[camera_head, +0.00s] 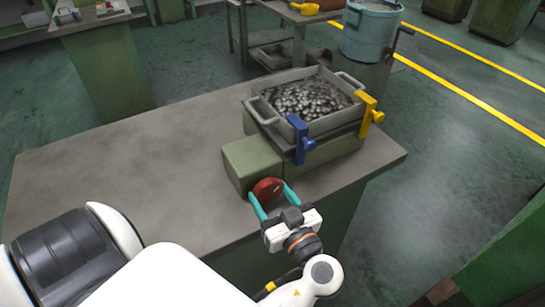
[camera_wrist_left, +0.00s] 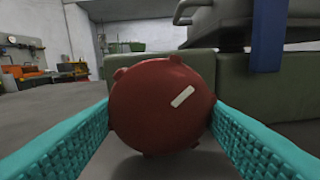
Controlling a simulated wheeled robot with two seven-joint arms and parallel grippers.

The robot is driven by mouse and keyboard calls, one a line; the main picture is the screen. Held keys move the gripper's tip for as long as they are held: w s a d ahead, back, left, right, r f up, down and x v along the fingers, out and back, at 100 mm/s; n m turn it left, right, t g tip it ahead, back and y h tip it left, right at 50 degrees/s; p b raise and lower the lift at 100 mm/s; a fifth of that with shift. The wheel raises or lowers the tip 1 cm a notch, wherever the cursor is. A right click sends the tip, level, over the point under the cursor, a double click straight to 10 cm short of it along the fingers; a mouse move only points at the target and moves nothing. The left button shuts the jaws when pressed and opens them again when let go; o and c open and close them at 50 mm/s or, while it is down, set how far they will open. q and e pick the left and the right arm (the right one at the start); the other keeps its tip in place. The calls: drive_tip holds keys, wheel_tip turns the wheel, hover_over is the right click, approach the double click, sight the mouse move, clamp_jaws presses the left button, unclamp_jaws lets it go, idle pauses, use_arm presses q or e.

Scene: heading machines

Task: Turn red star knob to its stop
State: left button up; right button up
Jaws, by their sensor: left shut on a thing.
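The red star knob (camera_head: 267,190) sits on the front face of a green box (camera_head: 252,162) on the grey table. In the left wrist view the knob (camera_wrist_left: 160,108) fills the middle, and its pale index mark (camera_wrist_left: 183,97) slants up to the right at the upper right of its face. My left gripper (camera_head: 271,197) has its teal fingers on both sides of the knob and is shut on it. The knob's shaft is hidden behind it. My right gripper is not in view.
A grey tray (camera_head: 258,108) of small metal parts stands behind the box, with a blue clamp (camera_head: 300,138) and a yellow clamp (camera_head: 369,112) at its front. The table (camera_head: 130,175) is bare to the left. A blue drum (camera_head: 371,30) stands at the back.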

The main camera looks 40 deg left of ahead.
use_arm(q)
drive_tip(key=shift+r+m, duration=0.1)
drive_tip(key=shift+m, duration=1.1)
drive_tip(key=o, duration=1)
drive_tip(key=shift+a, duration=0.1)
drive_tip(key=shift+c, duration=0.2)
